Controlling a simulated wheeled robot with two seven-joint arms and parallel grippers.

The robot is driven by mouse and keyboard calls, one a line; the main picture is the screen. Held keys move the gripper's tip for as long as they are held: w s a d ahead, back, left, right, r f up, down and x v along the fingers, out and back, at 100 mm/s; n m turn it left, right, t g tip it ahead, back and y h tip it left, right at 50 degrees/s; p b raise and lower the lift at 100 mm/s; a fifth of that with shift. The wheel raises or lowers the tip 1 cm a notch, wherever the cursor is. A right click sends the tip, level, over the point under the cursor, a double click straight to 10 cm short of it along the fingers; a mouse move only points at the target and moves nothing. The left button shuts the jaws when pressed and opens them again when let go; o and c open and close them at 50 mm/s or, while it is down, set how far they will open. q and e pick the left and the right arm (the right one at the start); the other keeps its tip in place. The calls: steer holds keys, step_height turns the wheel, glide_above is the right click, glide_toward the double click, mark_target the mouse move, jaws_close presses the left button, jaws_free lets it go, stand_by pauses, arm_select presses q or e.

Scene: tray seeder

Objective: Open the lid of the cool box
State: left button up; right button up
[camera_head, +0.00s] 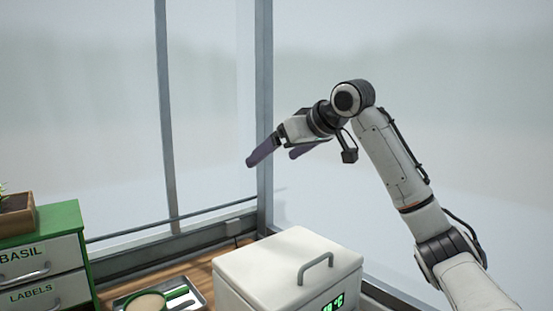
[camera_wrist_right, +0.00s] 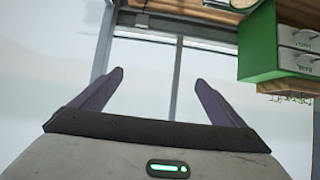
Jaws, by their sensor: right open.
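The cool box (camera_head: 262,277) is white and stands at the bottom middle of the head view. Its lid (camera_head: 283,256) is shut, with a grey bar handle (camera_head: 315,268) on top and a green temperature display on its front. My right gripper (camera_head: 272,158) is open and empty, raised in the air above and behind the lid, pointing left and apart from the handle. In the right wrist view its two purple fingers (camera_wrist_right: 155,92) are spread with nothing between them. The cool box does not show in the wrist view. My left gripper is in neither view.
A green drawer cabinet (camera_head: 62,218) with BASIL and LABELS drawers stands at the left, a planter (camera_head: 18,222) on top. A metal tray (camera_head: 198,300) with tools lies beside the cool box. Glass walls with a grey post (camera_head: 264,110) stand behind. The air above the lid is free.

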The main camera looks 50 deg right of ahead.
stand_by(0.3)
steer(key=v, duration=1)
steer(key=shift+r, duration=0.15)
